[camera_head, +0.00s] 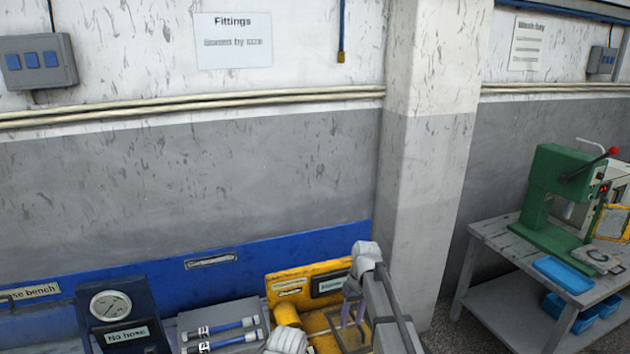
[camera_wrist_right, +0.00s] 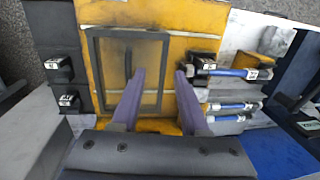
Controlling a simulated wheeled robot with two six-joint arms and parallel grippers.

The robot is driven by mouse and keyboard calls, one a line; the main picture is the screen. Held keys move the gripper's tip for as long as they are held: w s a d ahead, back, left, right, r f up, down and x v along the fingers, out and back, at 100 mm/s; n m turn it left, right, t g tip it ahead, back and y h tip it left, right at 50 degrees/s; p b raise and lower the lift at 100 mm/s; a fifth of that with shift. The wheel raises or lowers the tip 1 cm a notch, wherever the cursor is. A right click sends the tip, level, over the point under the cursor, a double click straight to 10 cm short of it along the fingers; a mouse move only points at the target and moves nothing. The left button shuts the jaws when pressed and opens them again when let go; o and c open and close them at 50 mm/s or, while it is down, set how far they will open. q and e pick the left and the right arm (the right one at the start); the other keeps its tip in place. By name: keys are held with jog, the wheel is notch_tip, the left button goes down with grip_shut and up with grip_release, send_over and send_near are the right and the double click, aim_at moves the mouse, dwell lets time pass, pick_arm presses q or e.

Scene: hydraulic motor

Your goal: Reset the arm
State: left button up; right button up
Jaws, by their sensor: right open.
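My right arm (camera_head: 388,312) comes up from the bottom of the head view. Its gripper (camera_head: 354,309) has two purple fingers pointing down in front of a yellow machine (camera_head: 285,312). In the right wrist view, the gripper (camera_wrist_right: 159,73) is open, with its fingers apart and nothing between them. Beyond the fingers is the yellow machine's framed, see-through panel (camera_wrist_right: 147,92) with a dark upright bar. I cannot tell whether the fingers touch it. A pale rounded arm part (camera_head: 287,341) shows at the bottom edge of the head view. My left gripper is not seen.
A pillar (camera_head: 430,150) rises behind my right arm. A green press (camera_head: 555,200) stands on a separate table at right.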

pick_arm(q)
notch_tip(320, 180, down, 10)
jog(key=b, duration=0.8)
pick_arm(e)
jog(key=s+a+f+h, duration=0.1)
jog(key=s+a+f, duration=0.1)
jog(key=s, duration=0.6)
jog(key=s+a+f, duration=0.2)
jog(key=s+f, duration=0.2)
jog(key=s, duration=0.5)
jog(key=s+a+f+h, duration=0.1)
jog(key=s+f, duration=0.3)
jog(key=s, duration=0.5)
jog(key=shift+s+a+t+h, duration=0.15)
jog(key=shift+a+t+h, duration=0.15)
jog(key=shift+a, duration=0.6)
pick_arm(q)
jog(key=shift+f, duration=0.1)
pick_arm(e)
jog(key=shift+f, duration=0.1)
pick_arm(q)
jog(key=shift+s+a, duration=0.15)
